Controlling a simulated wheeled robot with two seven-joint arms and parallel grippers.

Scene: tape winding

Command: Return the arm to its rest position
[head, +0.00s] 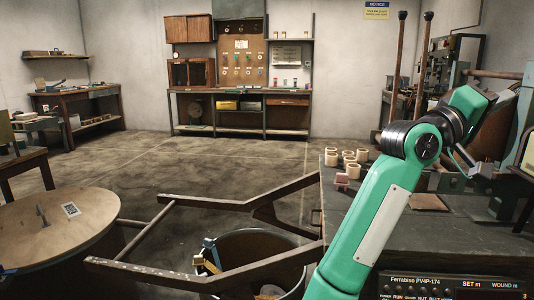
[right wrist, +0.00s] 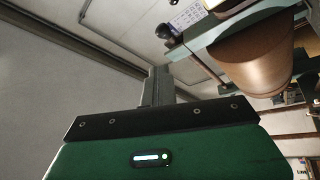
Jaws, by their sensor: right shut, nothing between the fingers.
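My right arm, green with dark joints, rises from the bottom right in the head view and bends at a dark elbow over the workbench. Its far end is hard to separate from the machinery behind it. In the right wrist view my right gripper (right wrist: 157,87) points up from the green hand; its grey fingers are together with nothing between them. A large brown, rounded cylinder (right wrist: 255,60) on a green machine stands to the right of the fingers, apart from them in the picture. My left gripper is not in view.
The dark workbench (head: 450,235) carries several cream rolls (head: 350,161) and a brown pad (head: 430,202). A round wooden table (head: 85,235) is at lower left. The middle floor is clear.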

